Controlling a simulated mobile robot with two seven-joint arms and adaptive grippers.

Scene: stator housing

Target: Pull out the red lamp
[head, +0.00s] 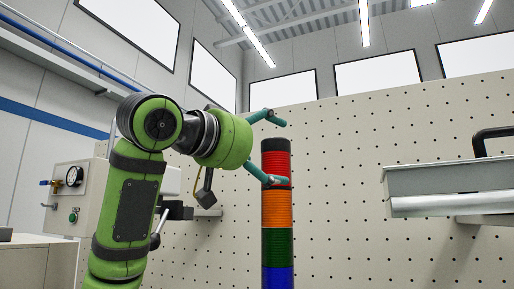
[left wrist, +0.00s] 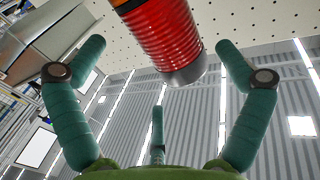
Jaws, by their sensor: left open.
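The red lamp (head: 276,166) is the top section of an upright stack with a dark cap. Below it are an orange section (head: 277,208), a green section (head: 277,245) and a blue section (head: 277,279). My left gripper (head: 279,151) reaches in from the left at the height of the red lamp, its fingers spread. One finger is above the cap and another crosses the lamp's lower part. In the left wrist view the red lamp (left wrist: 165,35) hangs into the space between the open fingers; contact cannot be told. My right gripper is not in view.
A perforated panel wall (head: 350,150) stands behind the stack. A grey metal box with a black handle (head: 450,180) is at the right. A white cabinet with a gauge (head: 75,195) is at the left. Free room shows between the stack and the grey box.

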